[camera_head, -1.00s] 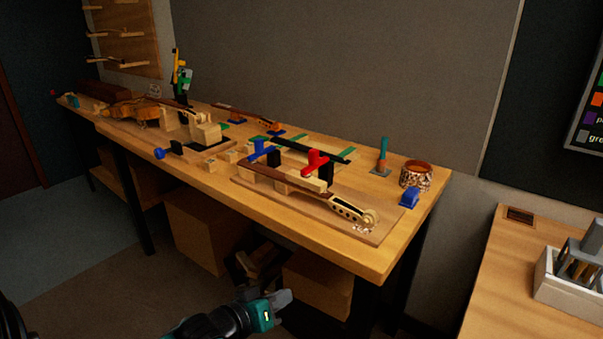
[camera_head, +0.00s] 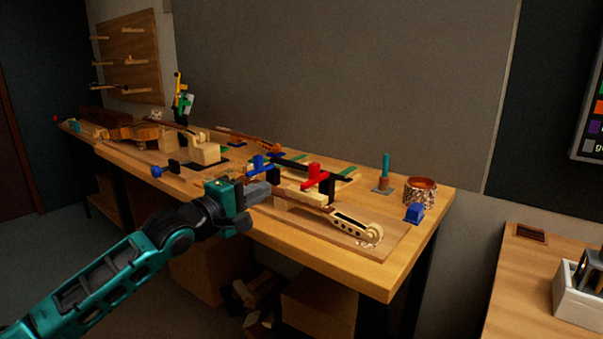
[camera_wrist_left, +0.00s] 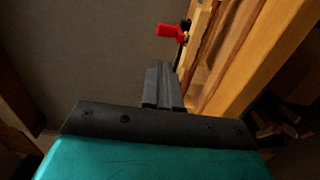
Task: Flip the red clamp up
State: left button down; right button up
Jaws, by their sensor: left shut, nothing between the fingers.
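The red clamp (camera_head: 317,176) stands on the bench, over the neck of a violin part (camera_head: 353,225) with a pale scroll lying on a wooden board. The red clamp also shows at the top of the left wrist view (camera_wrist_left: 171,31). My left gripper (camera_head: 268,190) is shut and empty. In the head view it appears just left of the red clamp, in front of the bench work, with a gap between. In the left wrist view the shut fingers (camera_wrist_left: 163,72) point up toward the clamp, apart from it. My right gripper is not in view.
A blue clamp (camera_head: 260,163) stands left of the red one. The workbench (camera_head: 390,283) has a bare front right corner. A second table (camera_head: 517,280) stands at right.

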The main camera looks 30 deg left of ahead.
aim_at(310, 167)
pick_arm(q)
jog(key=shift+w+d+b, duration=0.15)
jog(key=shift+w+b, duration=0.1)
jog(key=shift+w, duration=2.05)
jog(key=shift+w+d+b, duration=0.2)
jog(key=shift+w, duration=2.1)
jog(key=shift+w+d+b, duration=0.15)
jog(key=shift+w+b, duration=0.1)
jog(key=shift+w, duration=2.05)
